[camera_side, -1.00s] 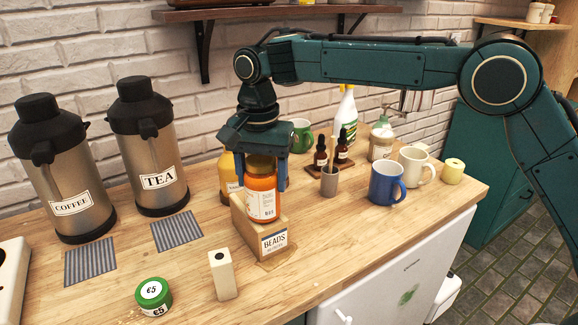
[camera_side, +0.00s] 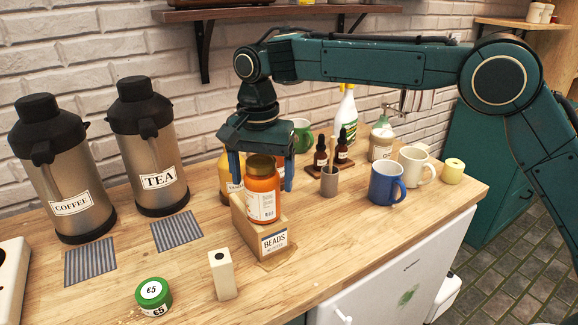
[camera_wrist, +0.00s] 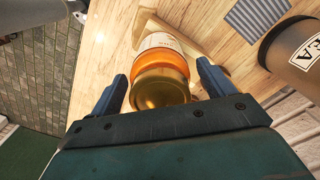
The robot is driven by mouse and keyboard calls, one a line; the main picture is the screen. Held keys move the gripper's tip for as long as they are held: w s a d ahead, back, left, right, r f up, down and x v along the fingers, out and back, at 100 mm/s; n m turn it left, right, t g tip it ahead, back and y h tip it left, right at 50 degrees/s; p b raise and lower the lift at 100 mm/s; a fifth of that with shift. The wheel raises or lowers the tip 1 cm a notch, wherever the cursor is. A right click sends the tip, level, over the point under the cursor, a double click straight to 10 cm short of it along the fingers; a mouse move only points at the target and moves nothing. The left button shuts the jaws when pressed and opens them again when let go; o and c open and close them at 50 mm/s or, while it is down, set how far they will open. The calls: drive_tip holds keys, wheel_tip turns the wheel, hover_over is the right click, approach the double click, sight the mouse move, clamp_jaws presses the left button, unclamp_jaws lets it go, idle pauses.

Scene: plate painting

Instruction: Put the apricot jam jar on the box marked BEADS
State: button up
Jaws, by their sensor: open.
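The apricot jam jar (camera_side: 262,190), orange with a gold lid and a white label, stands upright on the wooden box marked BEADS (camera_side: 273,241). My gripper (camera_side: 262,182) is open, with one blue finger on each side of the jar's upper part. In the wrist view the jar's gold lid (camera_wrist: 160,89) lies between the two spread fingers (camera_wrist: 160,88), with a gap on each side. The jar hides part of the box's top.
A yellow bottle (camera_side: 228,172) stands close behind the box. Dropper bottles (camera_side: 321,158), a grey cup (camera_side: 329,181) and a blue mug (camera_side: 386,183) are to the right. A small white block (camera_side: 222,275) and a green tin (camera_side: 153,297) are in front. COFFEE and TEA urns (camera_side: 150,150) stand left.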

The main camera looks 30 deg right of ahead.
drive_tip(key=shift+r, duration=5.9)
drive_tip(key=shift+s+d+r, duration=0.1)
drive_tip(key=shift+d+r, duration=0.25)
drive_tip(key=s+d+r+n+t, duration=0.1)
drive_tip(key=s+d+r+n, duration=0.15)
drive_tip(key=s+d, duration=0.45)
drive_tip(key=s+d+r+n+t, duration=0.25)
drive_tip(key=s+d, duration=0.25)
drive_tip(key=d, duration=0.4)
drive_tip(key=s+d+f+n, duration=0.1)
drive_tip(key=s+d+f, duration=0.2)
drive_tip(key=s, duration=0.4)
drive_tip(key=s+d+f+n+t, duration=0.1)
drive_tip(key=s+d+f, duration=0.2)
drive_tip(key=s+f, duration=0.2)
drive_tip(key=s+d+f+n+t, duration=0.1)
drive_tip(key=s+f, duration=0.3)
drive_tip(key=s, duration=0.5)
drive_tip(key=shift+d+f+n, duration=0.2)
drive_tip(key=shift+d+n, duration=0.3)
drive_tip(key=shift+d, duration=0.4)
